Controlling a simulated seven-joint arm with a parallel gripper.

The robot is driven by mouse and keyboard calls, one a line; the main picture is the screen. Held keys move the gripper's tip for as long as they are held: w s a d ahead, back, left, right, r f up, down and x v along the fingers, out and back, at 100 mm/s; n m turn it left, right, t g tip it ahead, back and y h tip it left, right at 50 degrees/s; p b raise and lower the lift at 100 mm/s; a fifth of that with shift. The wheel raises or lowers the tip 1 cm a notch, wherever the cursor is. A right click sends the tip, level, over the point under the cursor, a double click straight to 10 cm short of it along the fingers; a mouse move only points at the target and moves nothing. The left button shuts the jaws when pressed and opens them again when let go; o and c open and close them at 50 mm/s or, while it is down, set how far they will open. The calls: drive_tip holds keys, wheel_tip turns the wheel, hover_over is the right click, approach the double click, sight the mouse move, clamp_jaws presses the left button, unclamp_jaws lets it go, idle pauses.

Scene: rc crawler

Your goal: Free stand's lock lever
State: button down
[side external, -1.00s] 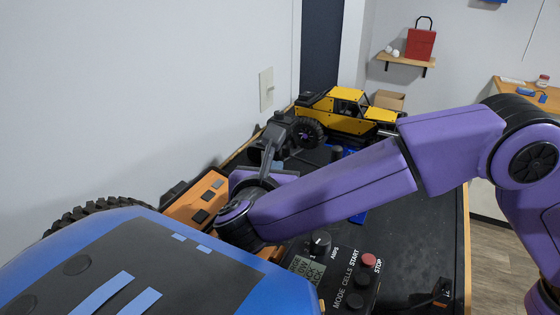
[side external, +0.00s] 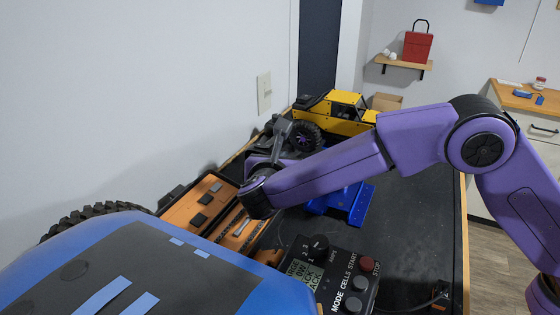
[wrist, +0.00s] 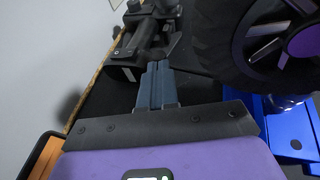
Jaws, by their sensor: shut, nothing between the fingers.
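The blue stand (side external: 348,200) sits on the black bench beneath a yellow crawler (side external: 340,112), partly covered by my arm. A blue part of it also shows at the right of the wrist view (wrist: 290,145). I cannot pick out the lock lever for sure in either view. My gripper (side external: 283,132) is near the crawler's wheel, left of the stand. In the wrist view its blue-grey fingers (wrist: 155,85) are shut and empty. They point toward a dark device (wrist: 145,35) on the bench. The crawler's large wheel (wrist: 265,45) is close to their right.
An orange toolbox (side external: 205,210) lies open at the left by the wall. A charger with knobs (side external: 335,270) stands at the front. A blue car body (side external: 150,265) and tyre (side external: 95,220) fill the lower left. The bench's right side (side external: 425,200) is mostly clear.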

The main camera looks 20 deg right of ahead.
drive_tip(key=shift+w, duration=0.1)
drive_tip(key=shift+w+d+m+g+h, duration=1)
drive_tip(key=shift+w+d+m+h, duration=0.05)
drive_tip(key=shift+m+h, duration=0.35)
drive_tip(key=shift+w+d+m+g+h, duration=0.45)
drive_tip(key=shift+d+m+g+h, duration=0.2)
drive_tip(key=shift+d+m+g, duration=0.15)
drive_tip(key=shift+w+d+m+g+h, duration=0.4)
drive_tip(key=shift+d+m+g+h, duration=0.25)
drive_tip(key=shift+d+m+g, duration=0.15)
drive_tip(key=v, duration=1)
drive_tip(key=shift+s, duration=0.1)
drive_tip(key=shift+r, duration=0.1)
